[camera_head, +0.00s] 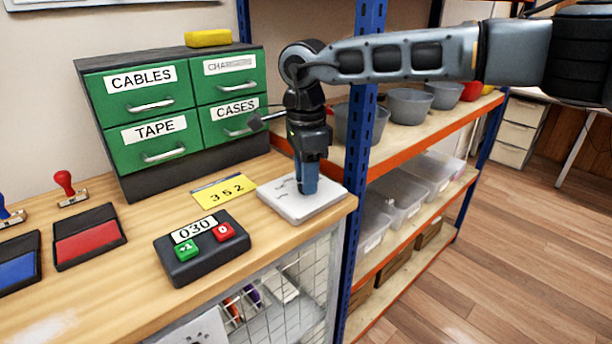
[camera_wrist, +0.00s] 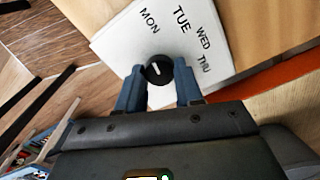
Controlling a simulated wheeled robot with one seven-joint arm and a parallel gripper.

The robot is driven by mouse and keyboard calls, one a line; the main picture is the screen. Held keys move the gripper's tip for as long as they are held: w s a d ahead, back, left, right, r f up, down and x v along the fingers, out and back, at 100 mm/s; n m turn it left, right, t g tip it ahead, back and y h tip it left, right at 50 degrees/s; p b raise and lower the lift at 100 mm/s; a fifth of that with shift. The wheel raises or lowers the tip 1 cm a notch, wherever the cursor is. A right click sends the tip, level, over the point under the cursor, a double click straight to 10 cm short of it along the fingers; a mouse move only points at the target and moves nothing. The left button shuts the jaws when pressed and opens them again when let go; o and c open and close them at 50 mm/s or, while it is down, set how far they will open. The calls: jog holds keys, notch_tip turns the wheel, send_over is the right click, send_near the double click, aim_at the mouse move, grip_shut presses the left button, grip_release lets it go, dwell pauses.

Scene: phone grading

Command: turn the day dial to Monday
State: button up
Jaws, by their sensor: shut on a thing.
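The white day dial panel (camera_head: 272,200) lies flat at the right end of the wooden bench. In the wrist view the panel (camera_wrist: 120,45) shows the printed days MON, TUE, WED and THU. My gripper (camera_head: 306,189) points straight down over the panel. In the wrist view my gripper (camera_wrist: 160,80) has its blue fingers on either side of the knob, shut on it. The knob is hidden by the fingers in the head view.
A black counter box (camera_head: 177,270) reading 030, with green and red buttons, stands to the left. A yellow card (camera_head: 225,192) reading 352 lies behind it. Green drawers (camera_head: 160,110) stand at the back. A blue post (camera_head: 360,150) and shelves with bins are close on the right.

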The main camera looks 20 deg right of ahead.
dwell(0.4)
jog(key=o, duration=1)
jog(key=shift+o, duration=0.2)
notch_tip(320, 180, up, 8)
jog(key=shift+f, duration=0.1)
jog(key=shift+s, duration=0.1)
